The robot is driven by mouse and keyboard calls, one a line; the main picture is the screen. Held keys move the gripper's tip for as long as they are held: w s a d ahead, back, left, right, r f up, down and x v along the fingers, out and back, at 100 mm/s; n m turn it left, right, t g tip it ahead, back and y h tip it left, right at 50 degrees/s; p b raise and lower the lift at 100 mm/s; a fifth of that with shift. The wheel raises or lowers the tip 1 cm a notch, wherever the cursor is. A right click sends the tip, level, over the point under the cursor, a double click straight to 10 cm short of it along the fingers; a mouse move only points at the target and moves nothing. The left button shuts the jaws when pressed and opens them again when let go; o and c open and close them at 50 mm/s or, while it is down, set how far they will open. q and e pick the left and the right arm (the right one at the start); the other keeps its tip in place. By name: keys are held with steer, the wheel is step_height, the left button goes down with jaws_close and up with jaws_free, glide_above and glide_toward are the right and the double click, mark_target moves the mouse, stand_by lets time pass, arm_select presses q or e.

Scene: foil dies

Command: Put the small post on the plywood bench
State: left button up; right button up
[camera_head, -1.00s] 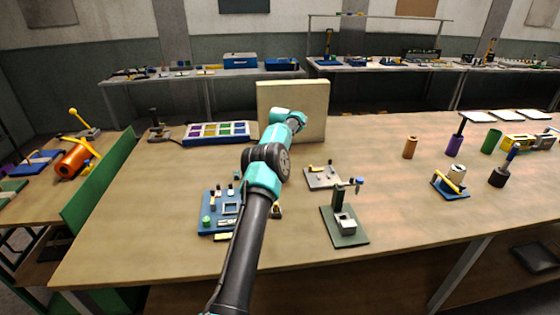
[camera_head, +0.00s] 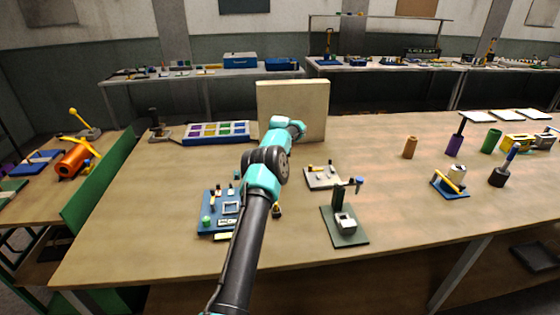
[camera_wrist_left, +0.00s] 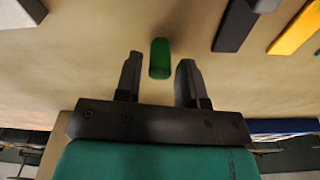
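A small green post (camera_wrist_left: 160,58) with rounded ends shows in the left wrist view against a tan surface. It lies between and just beyond the fingertips of my left gripper (camera_wrist_left: 158,68), with gaps on both sides. That gripper is open and holds nothing. In the head view my left arm reaches over the plywood bench (camera_head: 120,220) toward the upright cream panel (camera_head: 305,95), and its fingers and the post are hidden there. I cannot tell whether the post stands or lies. My right gripper is not in view.
A tray of coloured cells (camera_head: 217,132) lies behind left. Several cylinders and fixtures crowd the right, with clear bench between.

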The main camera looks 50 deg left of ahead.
arm_select(q)
steer(key=shift+o, duration=0.9)
steer(key=shift+r, duration=0.15)
step_height(320, 180, up, 12)
steer(key=s+d, duration=0.1)
stand_by(0.3)
